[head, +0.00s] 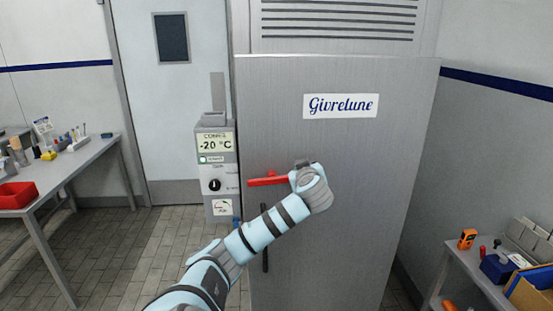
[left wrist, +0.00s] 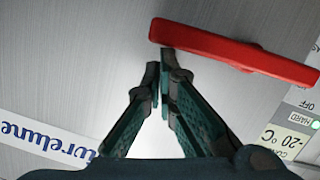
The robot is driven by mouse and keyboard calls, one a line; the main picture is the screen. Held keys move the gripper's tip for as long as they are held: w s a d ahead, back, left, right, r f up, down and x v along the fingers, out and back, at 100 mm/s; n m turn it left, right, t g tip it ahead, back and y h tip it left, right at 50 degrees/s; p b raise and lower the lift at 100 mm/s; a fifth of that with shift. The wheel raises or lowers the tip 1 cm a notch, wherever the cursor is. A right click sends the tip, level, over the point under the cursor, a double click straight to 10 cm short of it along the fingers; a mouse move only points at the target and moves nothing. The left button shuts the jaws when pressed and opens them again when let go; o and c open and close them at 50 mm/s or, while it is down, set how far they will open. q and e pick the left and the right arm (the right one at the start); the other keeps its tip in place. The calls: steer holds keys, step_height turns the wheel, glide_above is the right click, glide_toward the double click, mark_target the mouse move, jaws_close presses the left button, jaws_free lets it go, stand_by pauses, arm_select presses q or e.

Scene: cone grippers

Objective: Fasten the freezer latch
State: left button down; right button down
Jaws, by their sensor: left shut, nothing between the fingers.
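The red latch lever (head: 265,182) lies almost level on the grey freezer door (head: 350,150), near the door's left edge. My left gripper (left wrist: 159,66) is shut and empty in the left wrist view. Its fingertips are right beside one end of the red lever (left wrist: 235,52); I cannot tell whether they touch it. In the head view my left wrist is at the lever's right end and hides that end and most of the fingers. My right gripper is in neither view.
A dark vertical handle (head: 264,245) is on the door below the lever. A control box (head: 216,165) reading -20 °C stands left of the door. A table (head: 75,160) is at left, and a low bench (head: 470,275) with tools is at right.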

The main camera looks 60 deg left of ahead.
arm_select(q)
steer(key=shift+d+f, duration=0.1)
steer(key=shift+f, duration=0.2)
steer(key=shift+w, duration=0.1)
steer(key=shift+r, duration=0.1)
stand_by(0.3)
step_height(320, 180, up, 4)
steer(key=p, duration=0.3)
steer(key=shift+w+r+p, duration=0.1)
steer(key=shift+r+p, duration=0.05)
steer(key=shift+p, duration=0.15)
steer(key=b+v, duration=0.2)
steer(key=v, duration=0.8)
steer(key=shift+w, duration=0.3)
steer(key=shift+d, duration=0.15)
